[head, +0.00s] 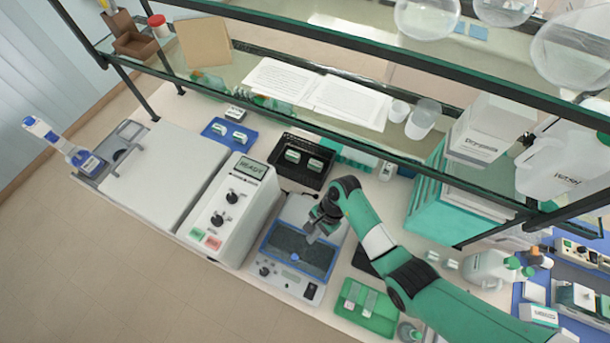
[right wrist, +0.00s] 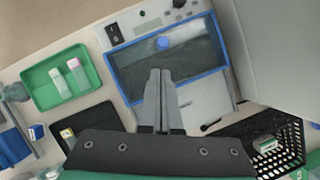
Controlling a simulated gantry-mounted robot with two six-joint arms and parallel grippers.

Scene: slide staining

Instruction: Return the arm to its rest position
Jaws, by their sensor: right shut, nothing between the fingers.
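My right gripper (head: 312,236) reaches in from the right in the head view on a green arm. It hangs over the blue-rimmed bath (head: 284,256) of a grey bench device. In the right wrist view my right gripper (right wrist: 160,104) has its fingers together with nothing between them. The fingertips show against the near part of the bath (right wrist: 202,54), and I cannot tell their height above it. My left gripper is not in view.
A green tray (head: 352,316) with slides lies right of the bath. A black basket (head: 320,176) stands behind it, and a white READY device (head: 226,222) stands to the left. A glass shelf with a dark rail (head: 300,52) spans above the bench. Bottles and boxes crowd the right.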

